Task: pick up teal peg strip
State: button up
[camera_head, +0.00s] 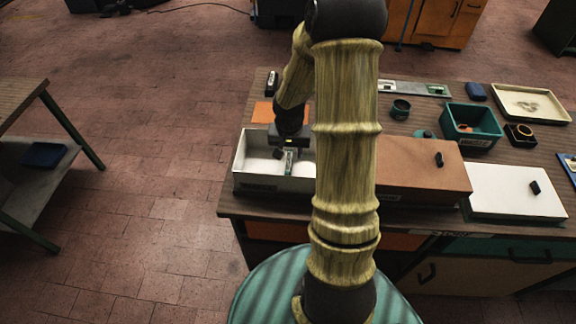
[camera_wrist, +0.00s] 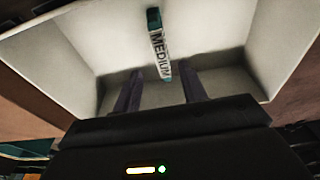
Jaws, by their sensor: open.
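The teal peg strip (camera_wrist: 159,46) lies in a white open-topped box, with a pale label reading "MEDIUM" along it and teal at its far end. In the wrist view it runs from the upper middle down toward the space between my fingers. In the head view the strip (camera_head: 289,163) shows small beneath my gripper (camera_head: 287,150). In the wrist view my gripper (camera_wrist: 162,92) is open, with its two dark fingers apart on either side of the strip's near end. I cannot tell whether the fingers touch the strip. The white box (camera_head: 240,165) surrounds the strip with its walls.
Right of the white box stand a brown-lidded box (camera_head: 420,165) and a white-lidded box (camera_head: 515,190), each with a dark handle. Behind are a teal bin (camera_head: 470,122), a cream tray (camera_head: 530,103) and a small dark teal cup (camera_head: 400,109). My arm hides the table's middle.

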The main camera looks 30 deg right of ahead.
aim_at(288, 161)
jog(key=shift+f, duration=0.15)
jog(key=f, duration=0.4)
jog(key=shift+a+f, duration=0.25)
jog(key=shift+f, duration=0.4)
grip_shut()
